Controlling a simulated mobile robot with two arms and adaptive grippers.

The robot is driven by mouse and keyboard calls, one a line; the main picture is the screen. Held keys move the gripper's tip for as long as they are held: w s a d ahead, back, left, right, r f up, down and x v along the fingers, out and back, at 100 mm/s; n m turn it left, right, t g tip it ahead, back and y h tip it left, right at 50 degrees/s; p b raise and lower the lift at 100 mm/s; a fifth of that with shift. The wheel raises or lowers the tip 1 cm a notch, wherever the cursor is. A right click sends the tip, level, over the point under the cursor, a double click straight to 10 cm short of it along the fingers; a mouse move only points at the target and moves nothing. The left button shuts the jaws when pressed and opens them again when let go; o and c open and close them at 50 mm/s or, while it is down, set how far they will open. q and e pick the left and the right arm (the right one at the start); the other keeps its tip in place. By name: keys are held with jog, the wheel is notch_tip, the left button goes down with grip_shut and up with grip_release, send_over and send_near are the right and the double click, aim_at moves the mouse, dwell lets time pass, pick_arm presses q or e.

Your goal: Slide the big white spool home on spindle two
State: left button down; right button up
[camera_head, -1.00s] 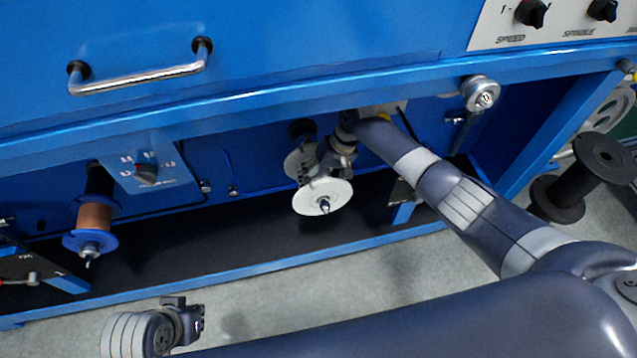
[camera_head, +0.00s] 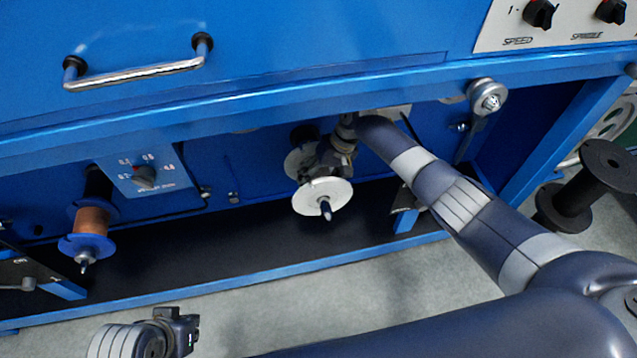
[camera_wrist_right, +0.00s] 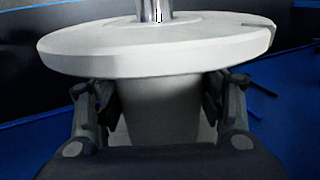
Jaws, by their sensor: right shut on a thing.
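The big white spool (camera_head: 322,196) sits around a spindle under the blue machine's front, its white front flange facing me. The spindle tip (camera_head: 326,209) sticks out through the flange's centre. My right gripper (camera_head: 328,165) is behind that flange, shut on the spool's barrel. In the right wrist view the pale barrel (camera_wrist_right: 160,108) is between the two fingers (camera_wrist_right: 160,105), under the wide flange (camera_wrist_right: 160,45), with the metal spindle (camera_wrist_right: 153,10) rising from it. The gripper and arm hide part of the rear flange. My left gripper (camera_head: 180,328) is low at the left, away from the spools; its fingers are unclear.
A copper-wound spool with blue flanges (camera_head: 90,222) is on a spindle at the left. A black spool (camera_head: 578,188) stands at the right. A blue lower rail (camera_head: 230,280) runs below the spindles. A small pulley (camera_head: 487,96) is at upper right.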

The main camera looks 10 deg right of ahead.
pick_arm(q)
jog(key=shift+d+r, duration=0.15)
jog(key=shift+r, duration=0.15)
pick_arm(e)
jog(key=shift+r, duration=0.1)
pick_arm(q)
jog(key=shift+w, duration=0.1)
dwell(0.4)
pick_arm(e)
jog(key=shift+w, duration=0.35)
jog(key=shift+w+b, duration=0.4)
jog(key=shift+b, duration=0.3)
jog(key=shift+w+b, duration=0.35)
jog(key=shift+b, duration=0.15)
jog(key=shift+w, duration=0.1)
pick_arm(q)
jog(key=w+d+r+t, duration=0.1)
jog(key=w+r+t, duration=0.1)
jog(key=w, duration=0.3)
jog(key=w+d+r+t+h, duration=0.1)
jog(key=w+d+r+t, duration=0.1)
jog(key=w+t, duration=0.2)
jog(key=shift+w+d+r+h, duration=0.25)
jog(key=shift+w+d+h, duration=0.05)
jog(key=shift+w, duration=0.9)
dwell(0.4)
pick_arm(e)
jog(key=shift+w+r, duration=0.1)
jog(key=shift+w, duration=0.05)
